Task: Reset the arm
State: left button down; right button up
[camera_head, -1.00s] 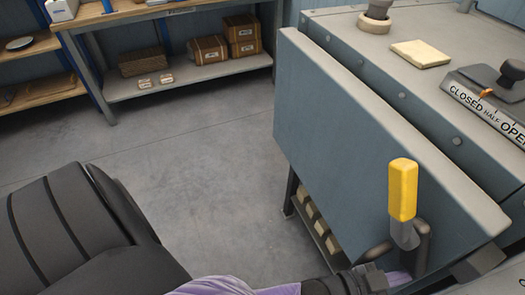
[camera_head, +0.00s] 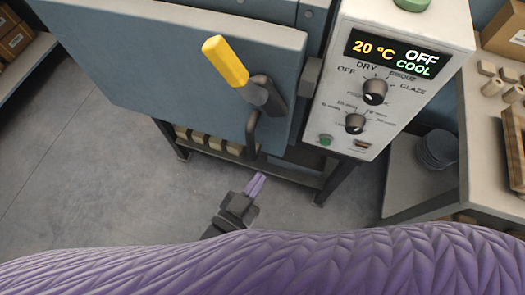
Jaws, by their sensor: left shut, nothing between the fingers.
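My left gripper (camera_head: 257,185) is at the lower middle of the head view, below the dryer door's handle and apart from it. Its purple fingers are together with nothing between them. The dryer door (camera_head: 160,70) is a blue-grey panel at the upper left. Its yellow-gripped lever (camera_head: 226,62) points up and to the left on a dark bent bar. The control panel (camera_head: 400,80) to the right reads 20 °C, OFF and COOL. A purple sleeve of mine fills the bottom of the view. My right gripper does not show.
A low shelf under the dryer (camera_head: 210,146) holds several small tan blocks. A workbench (camera_head: 405,205) with stacked grey plates (camera_head: 437,149) stands at the right. Brown boxes (camera_head: 14,36) sit at the far left. The floor at left (camera_head: 80,170) is clear.

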pick_arm(q)
jog(key=s+a+f+n+g+y, duration=0.1)
jog(key=a+f+g+y, duration=0.15)
jog(key=f, duration=0.35)
jog(key=s+a+f+g+y, duration=0.1)
jog(key=s+a+f+y, duration=0.1)
jog(key=a+f, duration=0.35)
jog(key=s+a+f+n+g+y, duration=0.1)
jog(key=s+a+f+g+y, duration=0.1)
jog(key=s+f, duration=0.3)
jog(key=s+a+f+n+g+y, duration=0.1)
jog(key=s+a+f+g+y, duration=0.1)
jog(key=s+a+f+g, duration=0.3)
jog(key=s+a+f+n+g+y+b, duration=0.1)
jog(key=s+a+f+g+y, duration=0.1)
jog(key=s+f, duration=0.3)
jog(key=s+a+g, duration=0.1)
jog(key=s, duration=0.3)
jog(key=shift+s+a+f+n, duration=0.2)
jog(key=shift+a+f+n, duration=0.05)
jog(key=shift+n, duration=0.05)
jog(key=shift+g, duration=0.25)
